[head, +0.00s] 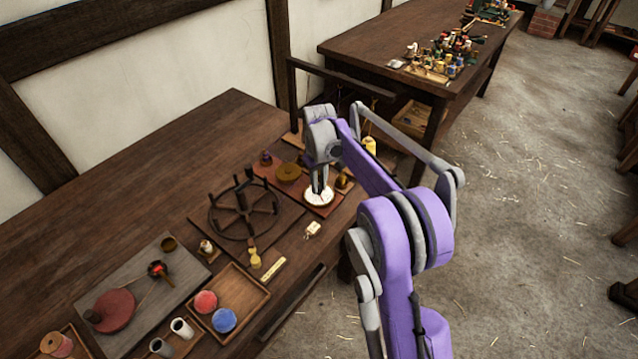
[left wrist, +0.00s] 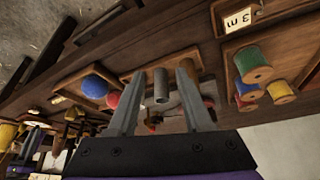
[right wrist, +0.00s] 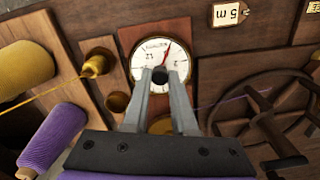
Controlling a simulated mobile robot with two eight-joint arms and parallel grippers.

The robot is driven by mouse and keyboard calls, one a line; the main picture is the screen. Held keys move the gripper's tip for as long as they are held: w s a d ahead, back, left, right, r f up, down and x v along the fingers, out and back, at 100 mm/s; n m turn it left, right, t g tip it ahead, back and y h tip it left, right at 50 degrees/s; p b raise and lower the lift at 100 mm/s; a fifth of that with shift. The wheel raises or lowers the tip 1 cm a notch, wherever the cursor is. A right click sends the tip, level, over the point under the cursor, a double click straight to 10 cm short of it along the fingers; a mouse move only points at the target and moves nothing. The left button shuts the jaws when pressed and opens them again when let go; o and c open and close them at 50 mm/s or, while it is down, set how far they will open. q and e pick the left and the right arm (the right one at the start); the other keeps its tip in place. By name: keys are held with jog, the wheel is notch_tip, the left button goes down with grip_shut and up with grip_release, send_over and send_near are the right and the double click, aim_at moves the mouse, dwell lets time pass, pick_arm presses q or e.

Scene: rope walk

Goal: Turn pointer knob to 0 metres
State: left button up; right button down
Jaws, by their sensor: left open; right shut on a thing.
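The round white dial (right wrist: 165,52) has black marks and a thin red pointer that leans to the upper right in the right wrist view. Its dark pointer knob (right wrist: 160,76) sits at the centre, partly hidden by my fingers. My right gripper (right wrist: 160,82) is shut on the knob from above. In the head view the dial (head: 318,196) lies on a reddish board at the table's right end, with my right gripper (head: 319,186) over it. My left gripper (left wrist: 159,72) is open, above the table's other end, with a grey cylinder (left wrist: 161,86) showing beyond its fingers.
A dark spoked wheel (head: 243,208) stands left of the dial. A wooden tray (head: 258,284) holds a red and a blue ball. Yellow and purple spools (right wrist: 52,138) stand beside the dial board.

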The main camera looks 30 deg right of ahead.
jog(key=c, duration=0.7)
grip_release()
pick_arm(q)
jog(key=shift+r+p, duration=0.35)
jog(key=shift+r, duration=0.1)
pick_arm(e)
notch_tip(320, 180, up, 11)
jog(key=shift+f, duration=0.1)
jog(key=s+a+r+t, duration=0.1)
jog(key=s+a+r, duration=0.2)
jog(key=s+a, duration=0.35)
pick_arm(q)
jog(key=r+p, duration=0.1)
jog(key=w+r+p, duration=0.1)
jog(key=shift+r, duration=0.3)
pick_arm(e)
jog(key=s+a+f+t, duration=0.1)
jog(key=s+a+f, duration=0.2)
jog(key=s, duration=0.4)
jog(key=s+a+f+m+t, duration=0.1)
jog(key=s+a+f+t, duration=0.1)
jog(key=s, duration=0.6)
jog(key=s+a+f+t, duration=0.1)
jog(key=s+a+f, duration=0.2)
jog(key=s, duration=0.5)
jog(key=shift+a+f+m, duration=0.3)
jog(key=shift+f, duration=0.05)
